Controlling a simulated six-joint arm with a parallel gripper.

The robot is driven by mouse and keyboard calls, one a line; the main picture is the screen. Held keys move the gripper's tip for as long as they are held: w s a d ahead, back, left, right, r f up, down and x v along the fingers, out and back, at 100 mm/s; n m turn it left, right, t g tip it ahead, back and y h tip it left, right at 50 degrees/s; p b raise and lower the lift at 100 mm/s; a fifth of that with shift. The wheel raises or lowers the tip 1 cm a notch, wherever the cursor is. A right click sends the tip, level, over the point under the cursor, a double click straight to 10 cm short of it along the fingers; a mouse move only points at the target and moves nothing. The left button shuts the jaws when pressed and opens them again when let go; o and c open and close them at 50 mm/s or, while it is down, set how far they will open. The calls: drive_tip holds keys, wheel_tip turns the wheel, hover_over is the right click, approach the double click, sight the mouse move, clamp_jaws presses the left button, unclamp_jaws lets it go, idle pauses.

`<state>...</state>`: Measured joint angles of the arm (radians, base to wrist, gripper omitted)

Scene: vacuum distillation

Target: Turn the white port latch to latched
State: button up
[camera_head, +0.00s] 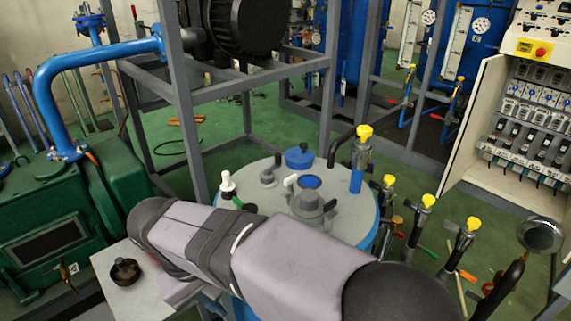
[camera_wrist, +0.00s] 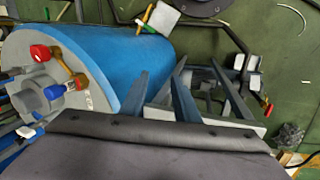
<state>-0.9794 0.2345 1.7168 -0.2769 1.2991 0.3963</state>
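A small white lever (camera_head: 290,180), which looks like the white port latch, sits on the grey lid (camera_head: 345,215) of the blue vessel in the head view. It is beside the central grey port (camera_head: 308,201) with a blue top. I cannot tell whether it is latched. The blue vessel (camera_wrist: 150,62) also shows in the wrist view, lying sideways in the picture, with its lid and fittings at the left edge.
A white-capped fitting (camera_head: 228,182) and a blue cap (camera_head: 299,156) stand on the lid. Yellow-topped valves (camera_head: 364,132) rise at its right. Grey frame posts (camera_head: 181,100) stand behind at the left. An open control cabinet (camera_head: 525,110) is at the far right.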

drive_tip(key=w+r+m+t+h+p, duration=0.2)
drive_tip(key=w+r+m+t+p, duration=0.15)
drive_tip(key=w, duration=0.55)
drive_tip(key=m+t+h+p, duration=0.2)
drive_tip(key=m+t+p, duration=0.15)
drive_tip(key=m, duration=0.35)
approach(291, 177)
drive_tip(key=s+a+f, duration=0.1)
drive_tip(key=a, duration=0.1)
drive_tip(key=s+a+f, duration=0.1)
drive_tip(key=a, duration=0.1)
drive_tip(key=s+a+f, duration=0.1)
drive_tip(key=a, duration=0.1)
drive_tip(key=shift+s+a, duration=0.1)
drive_tip(key=shift+w+d+f+m+t+h+p, duration=0.15)
drive_tip(key=shift+w+d+f+m+h+p, duration=0.3)
drive_tip(key=shift+w+d+m+p, duration=0.8)
drive_tip(key=shift+w+d+f+m+t+h+p, duration=0.2)
drive_tip(key=shift+w+d+m+h, duration=0.5)
drive_tip(key=shift+w+d, duration=1.1)
drive_tip(key=shift+w+d+f+m+t+h+p, duration=0.1)
drive_tip(key=shift+w+d+f+m+h+p, duration=0.25)
drive_tip(key=shift+w+d+m+p, duration=0.8)
drive_tip(key=shift+d+b, duration=0.4)
drive_tip(key=shift+d, duration=0.25)
clamp_jaws()
